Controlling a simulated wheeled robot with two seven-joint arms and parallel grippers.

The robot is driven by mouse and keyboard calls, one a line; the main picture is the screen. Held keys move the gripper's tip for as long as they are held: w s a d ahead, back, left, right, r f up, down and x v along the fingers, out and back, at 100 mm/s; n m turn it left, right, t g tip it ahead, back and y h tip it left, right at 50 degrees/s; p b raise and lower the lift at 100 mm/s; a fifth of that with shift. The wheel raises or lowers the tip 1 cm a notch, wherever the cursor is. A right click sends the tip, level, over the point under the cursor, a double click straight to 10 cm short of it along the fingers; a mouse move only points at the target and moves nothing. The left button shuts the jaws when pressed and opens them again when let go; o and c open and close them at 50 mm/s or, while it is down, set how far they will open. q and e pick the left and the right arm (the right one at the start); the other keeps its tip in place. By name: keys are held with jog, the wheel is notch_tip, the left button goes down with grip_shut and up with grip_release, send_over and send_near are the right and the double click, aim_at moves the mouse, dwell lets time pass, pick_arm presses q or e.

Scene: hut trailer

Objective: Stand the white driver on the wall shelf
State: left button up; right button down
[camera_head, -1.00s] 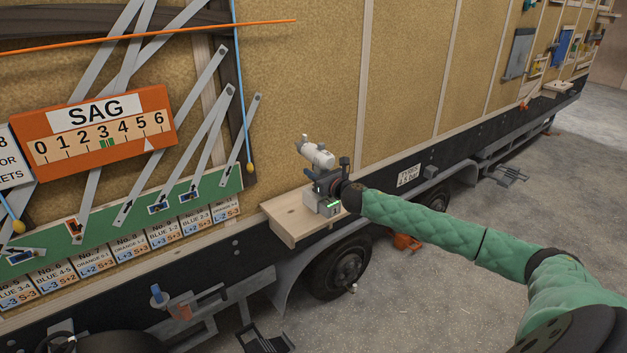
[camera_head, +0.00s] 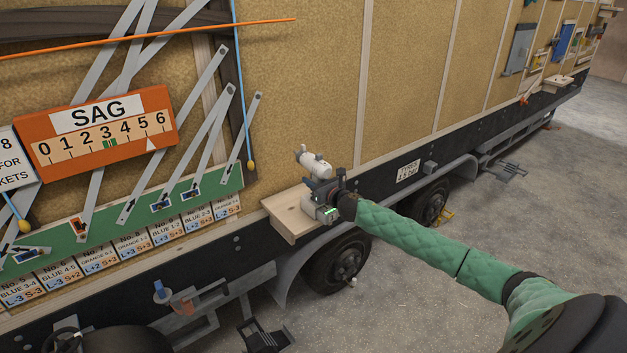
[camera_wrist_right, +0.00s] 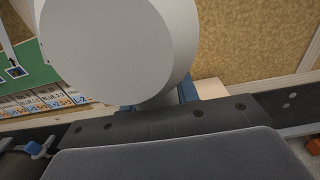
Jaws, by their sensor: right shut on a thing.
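The white driver (camera_head: 313,161) is gripped in my right gripper (camera_head: 322,184), which is shut on it. It leans with its upper end toward the upper left and shows above the back of the wall shelf. The wall shelf (camera_head: 284,217) is a pale wooden ledge on the trailer side. My gripper hides its right part, and I cannot tell whether the driver touches it. In the right wrist view the driver's broad round white end (camera_wrist_right: 120,45) fills the upper middle, with blue finger parts (camera_wrist_right: 187,92) below it. A bit of pale wood shows behind. My left gripper is not in view.
The trailer's tan wall panel (camera_head: 305,85) rises behind the shelf. A green strip with grey slats (camera_head: 150,215) and the orange SAG board (camera_head: 95,130) are to the left. A wheel (camera_head: 340,262) is below. Open floor (camera_head: 400,310) lies in front.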

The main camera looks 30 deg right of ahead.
jog(key=c, duration=1)
grip_release()
jog(key=shift+c, duration=0.2)
jog(key=o, duration=1)
jog(key=shift+o, duration=0.2)
jog(key=shift+s, duration=0.1)
jog(key=shift+s+f, duration=0.15)
jog(key=shift+s, duration=0.45)
jog(key=shift+s+d+b, duration=0.15)
jog(key=shift+s+b, duration=0.15)
jog(key=shift+s, duration=1)
jog(key=shift+s+d+b, duration=0.2)
jog(key=shift+s+b, duration=0.1)
jog(key=shift+s, duration=1.45)
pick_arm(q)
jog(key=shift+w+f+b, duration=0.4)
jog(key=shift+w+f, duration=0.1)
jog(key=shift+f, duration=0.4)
pick_arm(e)
jog(key=s, duration=0.4)
jog(key=shift+s, duration=0.2)
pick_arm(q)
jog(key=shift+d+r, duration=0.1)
pick_arm(e)
jog(key=shift+s+d, duration=0.1)
